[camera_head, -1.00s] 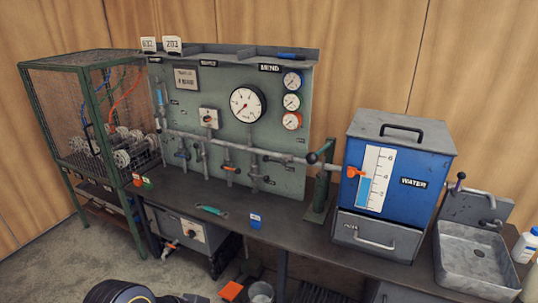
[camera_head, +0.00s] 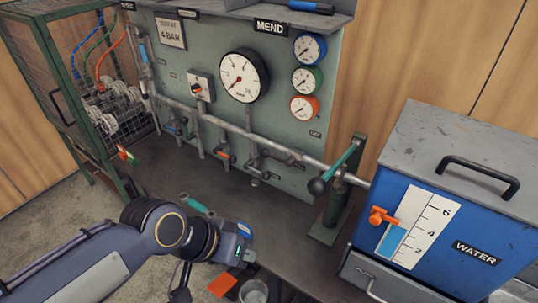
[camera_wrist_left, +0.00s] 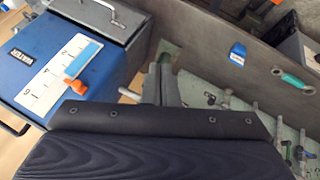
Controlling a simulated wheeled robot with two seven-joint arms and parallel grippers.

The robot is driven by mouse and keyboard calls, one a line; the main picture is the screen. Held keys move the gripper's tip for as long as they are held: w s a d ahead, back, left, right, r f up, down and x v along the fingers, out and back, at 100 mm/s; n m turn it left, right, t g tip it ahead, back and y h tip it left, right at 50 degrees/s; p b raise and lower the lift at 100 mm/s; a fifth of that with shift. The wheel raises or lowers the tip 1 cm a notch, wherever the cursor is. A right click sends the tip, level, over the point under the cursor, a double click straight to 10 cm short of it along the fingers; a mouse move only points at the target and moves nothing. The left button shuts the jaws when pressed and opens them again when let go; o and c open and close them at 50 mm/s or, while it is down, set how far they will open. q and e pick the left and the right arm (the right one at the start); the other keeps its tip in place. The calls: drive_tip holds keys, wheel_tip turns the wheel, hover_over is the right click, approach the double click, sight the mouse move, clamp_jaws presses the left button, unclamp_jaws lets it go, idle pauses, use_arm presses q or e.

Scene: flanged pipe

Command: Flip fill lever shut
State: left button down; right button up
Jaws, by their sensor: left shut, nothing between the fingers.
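Small valve levers sit along the horizontal pipe on the green panel in the head view: a blue one (camera_head: 174,131), an orange one (camera_head: 223,155) and a dark one (camera_head: 288,159). Their labels are too small to read, so I cannot tell which is the fill lever. My left gripper (camera_head: 234,245) is over the bench front, in front of and below the levers, touching none of them. Its fingers are hard to make out there. In the left wrist view its fingers (camera_wrist_left: 159,83) are shut and empty. My right gripper is not in view.
A hand pump with a teal handle (camera_head: 349,157) stands between the panel and the blue water tank (camera_head: 445,235). A green wrench (camera_head: 194,204) lies on the dark bench. A mesh cage (camera_head: 75,80) is at left. The bench before the panel is mostly clear.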

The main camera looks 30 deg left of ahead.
use_arm(q)
drive_tip(key=shift+s, duration=0.15)
drive_tip(key=w+d+f+n+t+h+b, duration=0.2)
drive_tip(key=w+f+n+t+h+b, duration=0.15)
drive_tip(key=w+n+h+b, duration=0.6)
drive_tip(key=w+a+f+n+t+y+b, duration=0.3)
drive_tip(key=w+a+f+n, duration=0.4)
drive_tip(key=n, duration=0.6)
drive_tip(key=w+a+f+n+t+y+b, duration=0.4)
drive_tip(key=w+a+f+n+y, duration=0.3)
drive_tip(key=w+a+n, duration=0.5)
drive_tip(key=shift+w+a+f+n+y+b, duration=0.3)
drive_tip(key=shift+a+f+n+y+b, duration=0.1)
drive_tip(key=shift+a+n+y, duration=0.3)
drive_tip(key=shift+d+m, duration=0.1)
drive_tip(key=shift+m, duration=0.15)
